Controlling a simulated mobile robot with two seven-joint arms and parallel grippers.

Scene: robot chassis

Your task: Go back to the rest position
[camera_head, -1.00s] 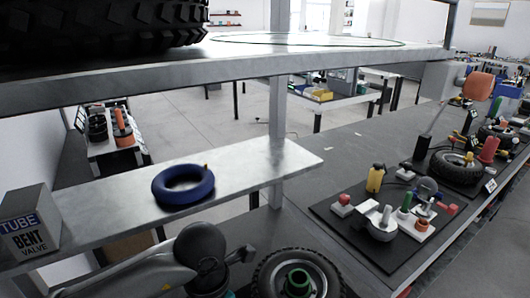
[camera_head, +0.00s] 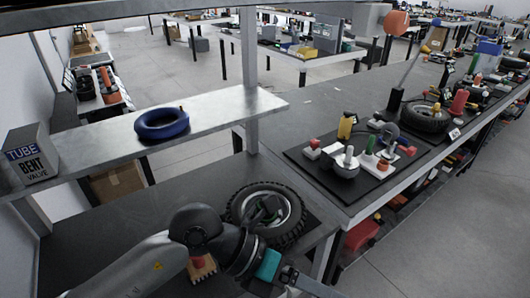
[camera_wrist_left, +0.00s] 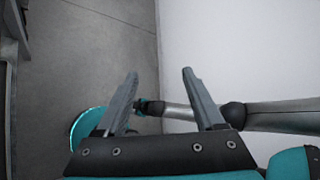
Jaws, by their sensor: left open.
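My left gripper (camera_wrist_left: 160,74) is open in the left wrist view. Its two grey fingers are spread apart with nothing between them, and grey floor and a white wall show beyond. In the head view my left arm comes in from the lower left, bends at a dark joint and reaches right, in front of the wheel (camera_head: 238,205). A teal part of it shows at the bottom; its fingertips are not clear there. My right gripper does not show clearly in either view.
A blue ring-shaped tube (camera_head: 162,124) and a tube box (camera_head: 30,155) sit on the metal shelf (camera_head: 225,108). The wheel lies on the dark workbench (camera_head: 110,225) below. A black mat (camera_head: 310,165) with several parts lies to the right. Open floor is beyond.

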